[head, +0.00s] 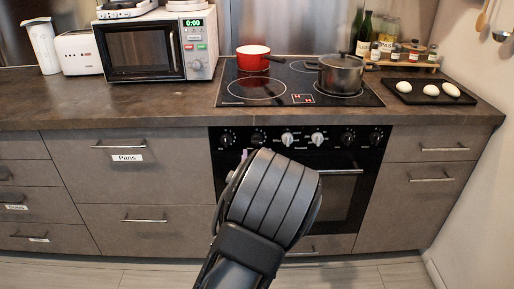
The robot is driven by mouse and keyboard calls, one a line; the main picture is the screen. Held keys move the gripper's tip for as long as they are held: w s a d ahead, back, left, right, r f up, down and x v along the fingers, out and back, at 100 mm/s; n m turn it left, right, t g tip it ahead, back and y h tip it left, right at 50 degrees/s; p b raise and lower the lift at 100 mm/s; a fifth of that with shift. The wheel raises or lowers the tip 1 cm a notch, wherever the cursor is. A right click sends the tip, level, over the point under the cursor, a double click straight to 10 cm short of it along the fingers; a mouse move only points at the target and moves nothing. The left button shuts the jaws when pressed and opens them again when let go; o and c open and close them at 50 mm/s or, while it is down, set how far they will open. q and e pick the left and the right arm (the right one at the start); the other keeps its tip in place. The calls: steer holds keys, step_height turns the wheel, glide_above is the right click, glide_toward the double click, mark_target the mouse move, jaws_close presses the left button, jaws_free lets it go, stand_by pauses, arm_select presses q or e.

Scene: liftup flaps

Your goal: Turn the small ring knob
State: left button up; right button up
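The black oven front carries a row of several knobs. A dark knob (227,138) is at the left end and another dark knob (258,138) is just above my arm. Two silver knobs, one left (287,139) and one right (318,139), are in the middle. Two more dark knobs, one (348,138) beside the other (376,137), are at the right. Their labels are too small to read, so I cannot tell which is the small ring knob. My arm, seemingly the left, rises from the bottom and hides its gripper. A small purple bit shows at its upper left edge; I cannot tell whether it is a fingertip.
A red pan (253,59) and a dark pot (341,73) stand on the hob (290,97). A black tray (418,99) with white eggs lies to the right. The oven handle (341,172) sticks out below the knobs. Drawers with bar handles flank the oven.

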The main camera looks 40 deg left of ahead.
mark_target(257, 142)
arm_select(q)
steer(key=shift+f, duration=0.1)
steer(key=b+x, duration=0.1)
steer(key=x, duration=0.6)
steer(key=shift+w+a, duration=0.25)
steer(key=shift+w, duration=0.05)
steer(key=shift+c, duration=0.5)
jaws_close()
